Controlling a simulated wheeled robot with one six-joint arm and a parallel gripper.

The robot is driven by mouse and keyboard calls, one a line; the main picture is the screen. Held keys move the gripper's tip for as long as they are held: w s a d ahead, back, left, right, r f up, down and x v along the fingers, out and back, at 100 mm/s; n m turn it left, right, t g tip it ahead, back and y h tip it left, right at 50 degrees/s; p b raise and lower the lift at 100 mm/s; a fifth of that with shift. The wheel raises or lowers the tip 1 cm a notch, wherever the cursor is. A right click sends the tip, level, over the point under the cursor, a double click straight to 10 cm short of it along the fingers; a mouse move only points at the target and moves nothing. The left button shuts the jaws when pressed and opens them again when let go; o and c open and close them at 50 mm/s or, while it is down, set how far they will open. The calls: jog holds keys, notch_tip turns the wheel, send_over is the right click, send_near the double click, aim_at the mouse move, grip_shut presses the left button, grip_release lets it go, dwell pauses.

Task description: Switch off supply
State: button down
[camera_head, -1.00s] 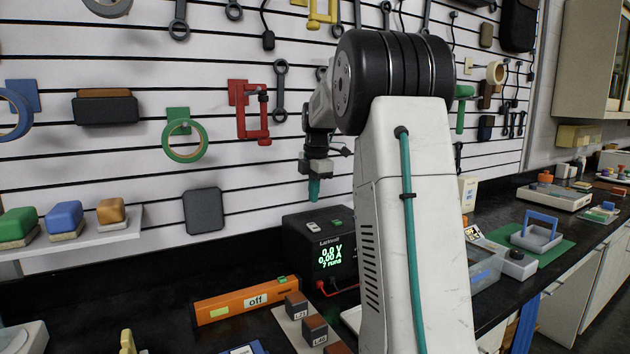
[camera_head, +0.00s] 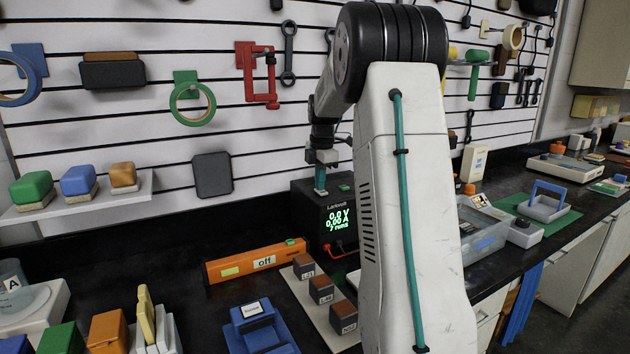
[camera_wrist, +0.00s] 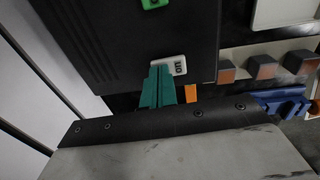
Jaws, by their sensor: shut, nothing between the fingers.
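The power supply (camera_head: 312,222) is a black box at the back of the bench against the wall. Its green display reads 0.0 V and 0.00 A, with a small runs line below. A green button (camera_head: 345,187) on its top also shows in the wrist view (camera_wrist: 155,4). A white labelled switch (camera_wrist: 178,66) shows in the wrist view. My gripper (camera_head: 320,190) is shut and empty, pointing down at the box top. Its teal fingertips (camera_wrist: 160,72) are at the white switch, partly covering it; I cannot tell whether they touch or press it.
An orange bar (camera_head: 240,263) marked "off" lies left of the supply. Dark labelled blocks (camera_head: 321,289) stand on a pale strip in front. A blue device (camera_head: 255,325) is nearer. A clear bin (camera_head: 482,230) stands right of my arm. Tools hang on the wall behind.

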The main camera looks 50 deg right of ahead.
jog(key=shift+w+a+f, duration=0.1)
jog(key=shift+w+a, duration=0.05)
jog(key=shift+s, duration=0.2)
jog(key=shift+s, duration=0.1)
jog(key=shift+s+a, duration=0.1)
jog(key=shift+s, duration=0.5)
jog(key=shift+r, duration=0.2)
notch_tip(320, 180, up, 14)
jog(key=s, duration=0.1)
jog(key=shift+s+a, duration=0.25)
jog(key=shift+s, duration=0.05)
jog(key=shift+f, duration=0.1)
